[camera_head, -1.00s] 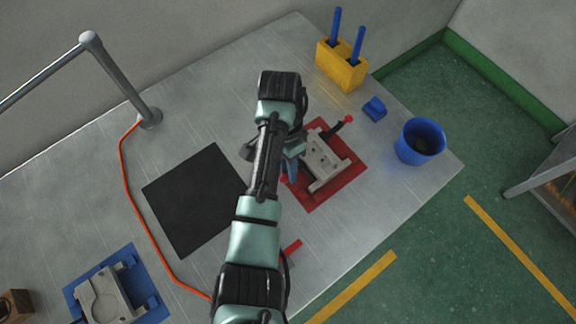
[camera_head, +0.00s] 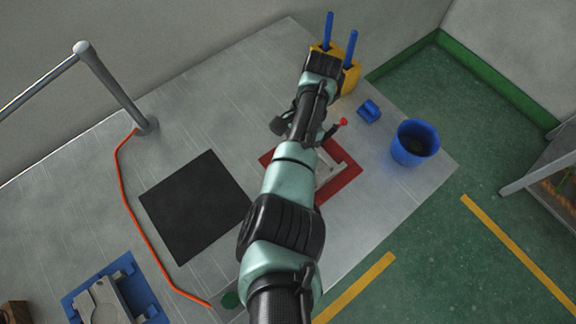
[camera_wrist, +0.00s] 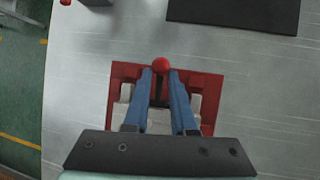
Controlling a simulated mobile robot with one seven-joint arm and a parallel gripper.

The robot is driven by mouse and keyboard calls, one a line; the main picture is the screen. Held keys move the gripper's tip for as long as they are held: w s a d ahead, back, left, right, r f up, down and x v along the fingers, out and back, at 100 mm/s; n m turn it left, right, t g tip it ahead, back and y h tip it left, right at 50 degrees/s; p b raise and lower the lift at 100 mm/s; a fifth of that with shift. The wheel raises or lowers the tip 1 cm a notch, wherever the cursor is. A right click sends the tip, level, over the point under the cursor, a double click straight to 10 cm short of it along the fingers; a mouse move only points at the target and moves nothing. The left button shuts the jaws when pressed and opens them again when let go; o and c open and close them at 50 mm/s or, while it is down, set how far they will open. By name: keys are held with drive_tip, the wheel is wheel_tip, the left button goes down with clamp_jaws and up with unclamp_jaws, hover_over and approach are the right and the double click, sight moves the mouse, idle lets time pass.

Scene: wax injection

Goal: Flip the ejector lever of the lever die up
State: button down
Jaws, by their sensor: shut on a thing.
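The lever die sits on the table as a pale grey block on a red base (camera_head: 345,182), partly hidden by my arm in the head view. The wrist view shows its red base (camera_wrist: 205,84) behind my fingers. My gripper (camera_wrist: 161,76) has two blue fingers shut on a dark lever with a red knob (camera_wrist: 162,64). The knob shows just at the fingertips. The head view hides my fingers and this knob behind my arm. Another red-knobbed dark handle (camera_head: 342,122) sticks out at the die's far side in the head view.
A blue cup (camera_head: 415,143), a small blue piece (camera_head: 368,110) and a yellow holder (camera_head: 350,79) with blue sticks stand near the die. A black mat (camera_head: 196,207) lies left, with a blue-based die (camera_head: 145,285) beyond an orange cable (camera_head: 134,220).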

idle(0.3)
drive_tip(key=c, duration=0.8)
unclamp_jaws()
drive_tip(key=shift+o, duration=0.2)
drive_tip(key=shift+r, duration=0.1)
drive_tip(key=p+v, duration=0.1)
drive_tip(key=v, duration=1.1)
drive_tip(key=shift+w+d+r, duration=0.2)
drive_tip(key=shift+r, duration=0.1)
